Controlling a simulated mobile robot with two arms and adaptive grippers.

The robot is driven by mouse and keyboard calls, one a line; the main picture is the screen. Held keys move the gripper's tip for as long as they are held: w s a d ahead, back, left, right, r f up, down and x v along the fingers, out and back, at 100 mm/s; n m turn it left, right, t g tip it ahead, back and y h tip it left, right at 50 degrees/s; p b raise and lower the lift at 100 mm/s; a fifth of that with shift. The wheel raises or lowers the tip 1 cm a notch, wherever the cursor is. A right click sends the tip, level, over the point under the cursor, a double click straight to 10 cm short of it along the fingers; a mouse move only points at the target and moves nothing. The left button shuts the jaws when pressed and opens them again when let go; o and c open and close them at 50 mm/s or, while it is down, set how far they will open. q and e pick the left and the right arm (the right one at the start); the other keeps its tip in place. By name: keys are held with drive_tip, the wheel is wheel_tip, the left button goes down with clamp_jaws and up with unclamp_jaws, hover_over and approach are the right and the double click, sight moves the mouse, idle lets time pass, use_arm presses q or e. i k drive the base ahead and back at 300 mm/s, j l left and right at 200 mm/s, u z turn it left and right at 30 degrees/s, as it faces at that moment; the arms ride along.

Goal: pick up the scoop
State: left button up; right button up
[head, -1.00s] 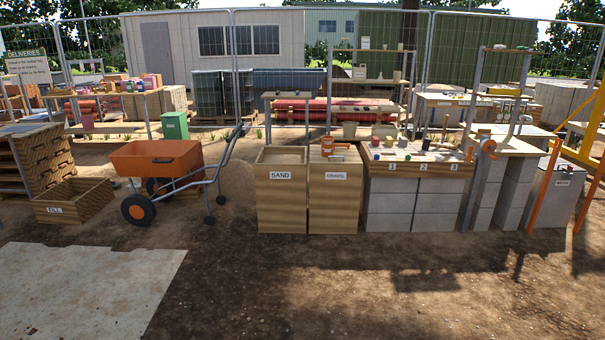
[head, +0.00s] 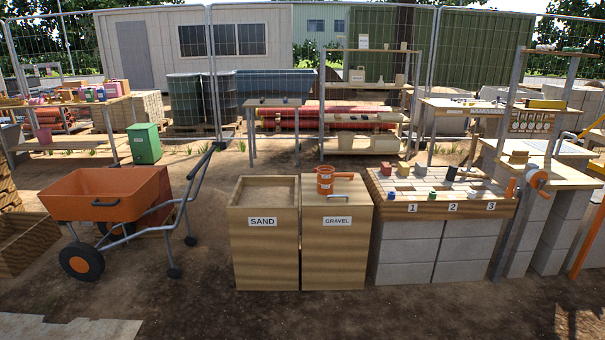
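An orange scoop (head: 325,181) with a round cup and a handle pointing right rests on top of the gravel bin (head: 337,248), near its back edge. The sand bin (head: 264,250) stands directly to its left, open at the top with sand inside. A bent grey bar sits on the front part of the gravel bin's top. Neither of my grippers shows in the head view.
A block workbench (head: 432,208) numbered 1 to 3, with small coloured items on it, stands right of the gravel bin. An orange wheelbarrow (head: 105,193) stands to the left. A crank post (head: 535,179) is at the bench's right end. Dirt ground in front is clear.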

sight(350, 175)
drive_tip(key=i, duration=0.7)
drive_tip(key=i+z, duration=0.15)
drive_tip(key=i, duration=0.55)
drive_tip(key=i+j, duration=0.2)
drive_tip(key=i, duration=0.45)
drive_tip(key=l+z, duration=0.05)
